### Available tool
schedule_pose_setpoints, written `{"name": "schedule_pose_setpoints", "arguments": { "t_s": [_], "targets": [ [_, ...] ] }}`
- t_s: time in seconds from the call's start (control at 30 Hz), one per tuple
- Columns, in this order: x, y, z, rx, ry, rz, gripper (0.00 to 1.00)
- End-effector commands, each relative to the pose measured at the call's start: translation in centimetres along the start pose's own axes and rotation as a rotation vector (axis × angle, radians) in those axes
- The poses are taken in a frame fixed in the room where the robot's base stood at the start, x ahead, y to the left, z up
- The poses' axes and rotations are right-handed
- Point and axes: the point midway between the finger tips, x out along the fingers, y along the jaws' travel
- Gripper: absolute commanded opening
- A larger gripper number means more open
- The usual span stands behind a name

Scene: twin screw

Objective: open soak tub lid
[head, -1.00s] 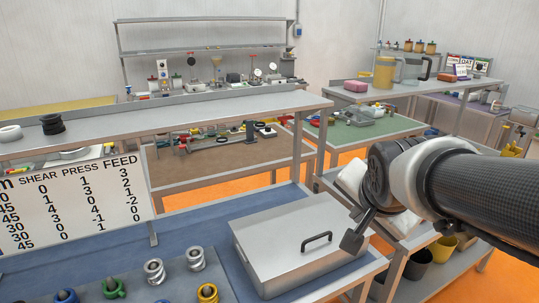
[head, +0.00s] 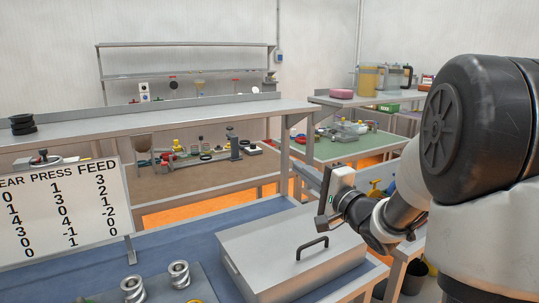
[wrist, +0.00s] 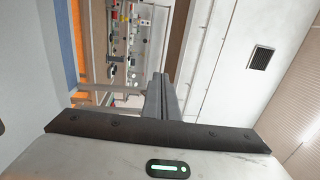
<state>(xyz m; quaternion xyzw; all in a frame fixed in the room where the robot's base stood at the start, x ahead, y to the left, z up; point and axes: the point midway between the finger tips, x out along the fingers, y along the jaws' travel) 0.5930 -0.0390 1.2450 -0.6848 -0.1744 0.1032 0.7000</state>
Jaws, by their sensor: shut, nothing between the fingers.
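The soak tub (head: 252,290) is a silver rectangular metal box on the blue bench mat at the lower middle of the head view. Its flat lid (head: 265,240) is shut. A black bar handle (head: 312,247) stands up near the lid's right front side. My gripper (head: 322,212) is in the air above the lid's back right part, apart from the handle. In the wrist view its fingers (wrist: 162,95) are together with nothing between them, and the tub does not show there.
A sign with numbers (head: 65,208) stands left of the tub. Metal coil pieces (head: 179,274) sit on a tray at the front left. A long grey shelf (head: 200,112) runs behind the bench.

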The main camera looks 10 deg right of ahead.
Motion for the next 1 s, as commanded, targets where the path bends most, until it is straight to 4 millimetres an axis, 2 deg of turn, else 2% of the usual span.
{"name": "schedule_pose_setpoints", "arguments": {
  "t_s": [0.4, 0.6, 0.8, 1.0],
  "targets": [
    [8.6, 0.0, 0.1, -0.001, -0.001, 0.0, 0.0],
    [11.6, 0.0, 0.1, -0.001, 0.001, 0.001, 0.0],
    [12.8, 0.0, 0.0, -0.001, 0.003, 0.001, 0.0],
    [12.9, 0.0, -0.1, -0.001, 0.003, 0.001, 0.0]
  ]
}}
